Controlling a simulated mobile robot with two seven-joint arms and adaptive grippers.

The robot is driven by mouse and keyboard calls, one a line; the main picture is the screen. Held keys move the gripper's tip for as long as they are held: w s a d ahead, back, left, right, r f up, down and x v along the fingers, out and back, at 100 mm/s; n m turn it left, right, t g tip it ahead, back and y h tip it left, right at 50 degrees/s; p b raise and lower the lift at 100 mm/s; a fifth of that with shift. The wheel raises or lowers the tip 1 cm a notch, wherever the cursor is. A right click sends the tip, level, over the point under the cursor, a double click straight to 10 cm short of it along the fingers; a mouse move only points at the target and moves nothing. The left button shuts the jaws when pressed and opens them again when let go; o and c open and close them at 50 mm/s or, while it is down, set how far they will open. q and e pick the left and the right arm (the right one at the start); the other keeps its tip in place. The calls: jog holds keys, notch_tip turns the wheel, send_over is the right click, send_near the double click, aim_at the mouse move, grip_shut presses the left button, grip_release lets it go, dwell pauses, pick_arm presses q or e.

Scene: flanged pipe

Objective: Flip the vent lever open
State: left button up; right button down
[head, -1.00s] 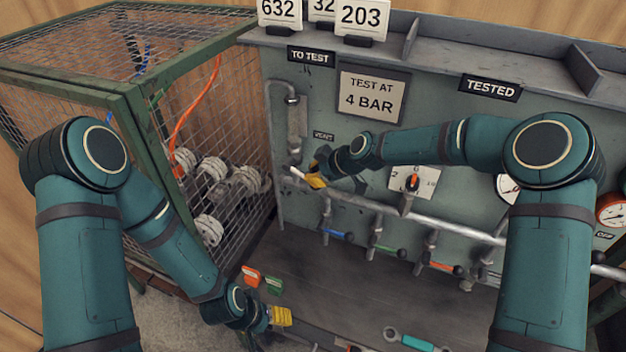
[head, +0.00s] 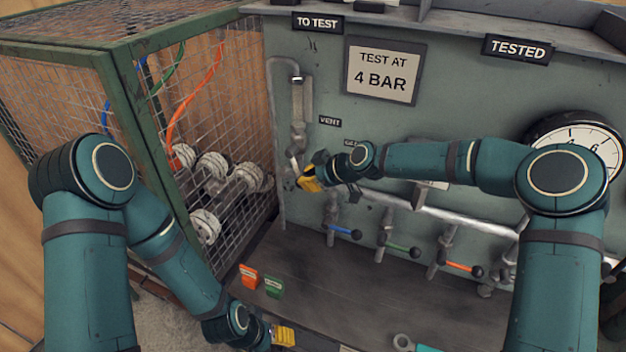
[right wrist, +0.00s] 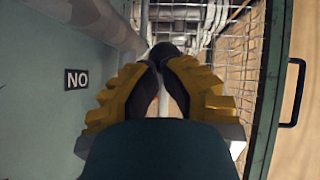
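The vent lever is not clearly visible. The VENT label (head: 330,121) is beside a vertical grey pipe (head: 298,105) on the green panel's left side. My right gripper (head: 308,181), with yellow fingers, is at the pipe's lower end, below and left of the label. In the right wrist view my right gripper (right wrist: 160,75) has its dark fingertips close together, looking shut. A dark rounded shape (right wrist: 163,49) lies just beyond the tips; I cannot tell if it is the lever or if they touch it. My left gripper (head: 284,335) is low over the bench's front edge; its opening is unclear.
A green-framed mesh cage (head: 215,150) with white flanged parts stands close left. A horizontal pipe (head: 450,217) with blue, green and orange-handled valves runs across the panel. Orange (head: 249,276) and green (head: 273,286) tags lie on the bench. A gauge (head: 578,145) is at right.

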jog(key=shift+w+a+f+t+y, duration=0.25)
jog(key=shift+a+t+y, duration=0.15)
jog(key=shift+y, duration=0.3)
pick_arm(q)
jog(key=shift+d, duration=0.1)
pick_arm(e)
jog(key=shift+s, duration=0.1)
